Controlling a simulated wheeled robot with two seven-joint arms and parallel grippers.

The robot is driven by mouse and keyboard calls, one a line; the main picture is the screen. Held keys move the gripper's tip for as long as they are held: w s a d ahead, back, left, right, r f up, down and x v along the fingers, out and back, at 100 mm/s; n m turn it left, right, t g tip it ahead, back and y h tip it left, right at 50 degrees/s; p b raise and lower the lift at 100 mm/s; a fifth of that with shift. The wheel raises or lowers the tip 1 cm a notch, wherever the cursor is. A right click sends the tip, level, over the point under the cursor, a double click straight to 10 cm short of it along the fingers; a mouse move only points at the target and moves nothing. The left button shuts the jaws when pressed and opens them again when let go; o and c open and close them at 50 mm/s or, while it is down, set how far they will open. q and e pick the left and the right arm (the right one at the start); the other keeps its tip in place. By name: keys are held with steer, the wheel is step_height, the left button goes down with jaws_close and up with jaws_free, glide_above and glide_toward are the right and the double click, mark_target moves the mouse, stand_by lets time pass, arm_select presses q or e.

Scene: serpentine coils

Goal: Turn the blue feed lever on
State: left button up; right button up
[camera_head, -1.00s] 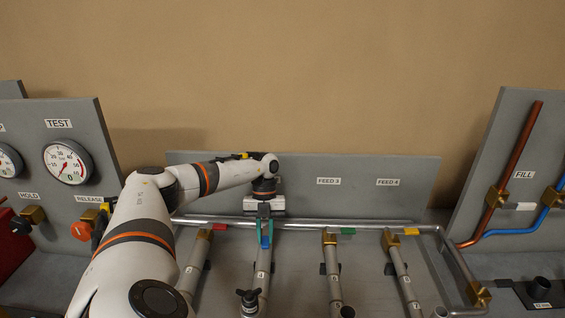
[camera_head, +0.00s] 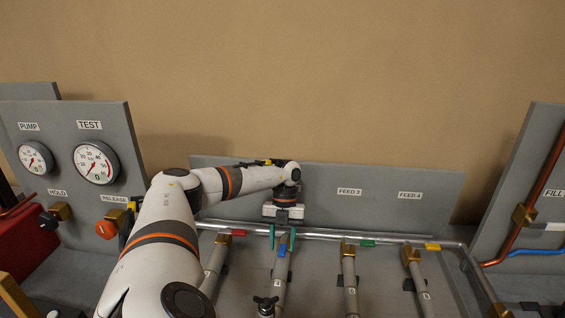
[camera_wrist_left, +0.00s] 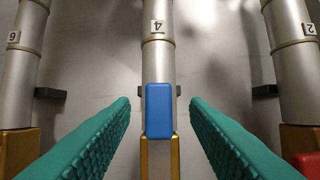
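The blue feed lever (camera_head: 282,250) lies in line with its pipe, second from the left in the head view. It also shows in the left wrist view (camera_wrist_left: 159,108) as a blue handle along the pipe over a brass valve body (camera_wrist_left: 175,158). My left gripper (camera_head: 282,238) is over the lever with its teal fingers spread. In the left wrist view the open fingers (camera_wrist_left: 160,102) stand one on each side of the lever, with a visible gap on both sides. The FEED label for this lever is hidden behind my left arm. My right gripper is not in view.
Red (camera_head: 238,233), green (camera_head: 367,243) and yellow (camera_head: 432,247) levers lie across their pipes. A horizontal steel pipe (camera_head: 330,234) runs behind the valves. At left are the TEST gauge (camera_head: 96,163) and the orange RELEASE knob (camera_head: 105,230).

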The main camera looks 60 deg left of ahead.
mark_target(284, 236)
arm_select(q)
steer(key=shift+w+a+r, duration=0.1)
steer(key=shift+w+r, duration=0.05)
steer(key=b+v, duration=0.2)
steer(key=v, duration=0.9)
steer(key=shift+r+b, duration=0.3)
steer(key=shift+b, duration=0.05)
